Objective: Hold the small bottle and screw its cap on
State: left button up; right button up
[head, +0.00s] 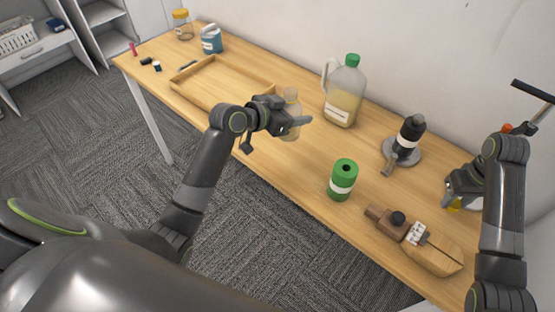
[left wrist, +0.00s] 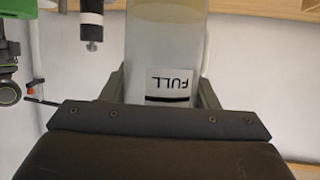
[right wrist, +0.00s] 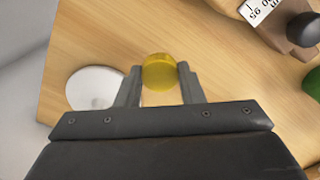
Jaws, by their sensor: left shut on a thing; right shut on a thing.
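The small bottle (head: 291,107) is clear with a little yellowish content low down. My left gripper (head: 290,122) is shut around its side, above the table's front part. In the left wrist view a translucent body (left wrist: 165,45) with an upside-down "FULL" label fills the space between the fingers. The yellow cap (right wrist: 160,72) is held between the fingertips of my right gripper (right wrist: 158,80), over the far right end of the table. In the head view only a sliver of the cap (head: 454,206) shows. The bottle and cap are far apart.
A large jug (head: 344,92) with a green cap stands behind the bottle. A white disc (right wrist: 96,88) is beside the right gripper. A wooden tray (head: 206,96) lies left.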

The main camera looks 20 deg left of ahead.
aim_at(294, 129)
pick_arm(q)
jog(key=shift+d, duration=0.15)
jog(key=shift+f, duration=3.1)
jog(key=shift+f, duration=1.9)
jog(key=shift+f, duration=0.15)
jog(key=o, duration=1.4)
